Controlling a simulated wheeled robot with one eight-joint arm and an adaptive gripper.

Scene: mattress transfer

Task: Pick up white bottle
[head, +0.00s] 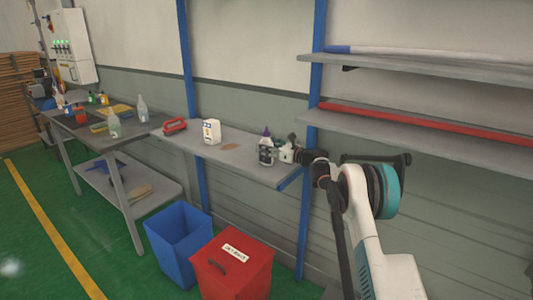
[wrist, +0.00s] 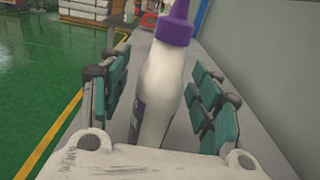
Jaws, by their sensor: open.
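The white bottle (wrist: 160,85) with a purple cap (wrist: 176,25) and a dark label stands between my gripper's two fingers in the wrist view, with gaps visible on both sides. In the head view the bottle (head: 266,145) is at the right end of the grey wall shelf (head: 235,160), partly covered by the dark gripper parts. My gripper (wrist: 160,100) is open around the bottle, with teal pads left and right of it. It also shows in the head view (head: 272,153). The bottle's base is hidden in the wrist view.
A white container (head: 212,132) and a red tool or case (head: 174,126) are further left on the shelf. A blue bin (head: 178,238) and a red bin (head: 232,270) stand below. Upper shelves (head: 430,72) hang at the right. A workbench (head: 90,128) with several bottles is at the left.

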